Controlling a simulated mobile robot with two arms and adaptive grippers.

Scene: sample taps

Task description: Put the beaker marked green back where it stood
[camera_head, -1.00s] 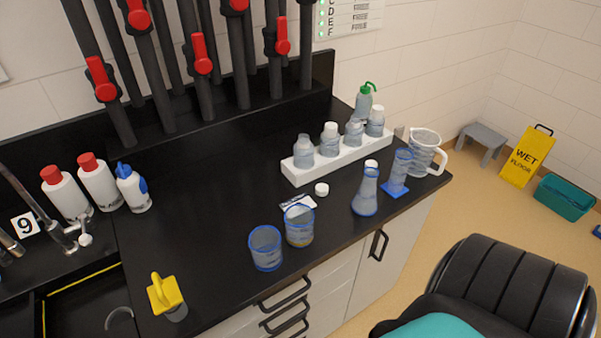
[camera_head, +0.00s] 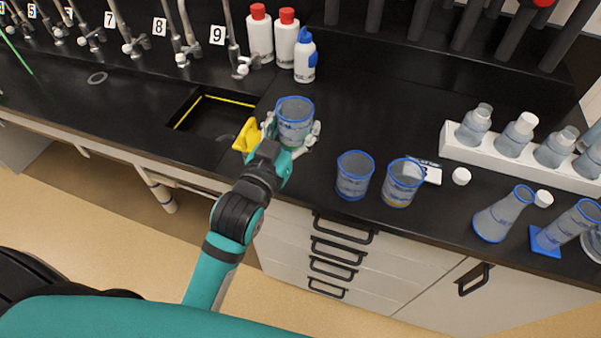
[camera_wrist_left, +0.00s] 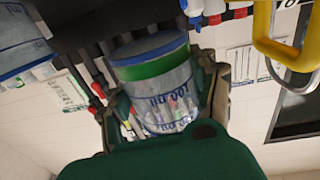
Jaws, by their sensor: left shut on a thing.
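The beaker marked green (camera_head: 294,122) is clear with a blue rim. In the left wrist view a green band shows round the held beaker (camera_wrist_left: 155,92), at its upper end in that picture. My left gripper (camera_head: 293,135) is shut on it, with fingers on both sides, over the counter right of the sink. I cannot tell whether its base touches the counter. Two other blue-rimmed beakers stand to its right: a near one (camera_head: 354,178) and one with a yellowish bottom (camera_head: 402,186). My right gripper is in neither view.
A yellow-handled item (camera_head: 246,136) is close left of the held beaker, beside the sink (camera_head: 208,122). Several bottles (camera_head: 286,38) stand behind. A white rack (camera_head: 460,152), flask (camera_head: 500,215) and cylinder (camera_head: 570,225) are at right. Black counter (camera_head: 360,115) behind the beakers is clear.

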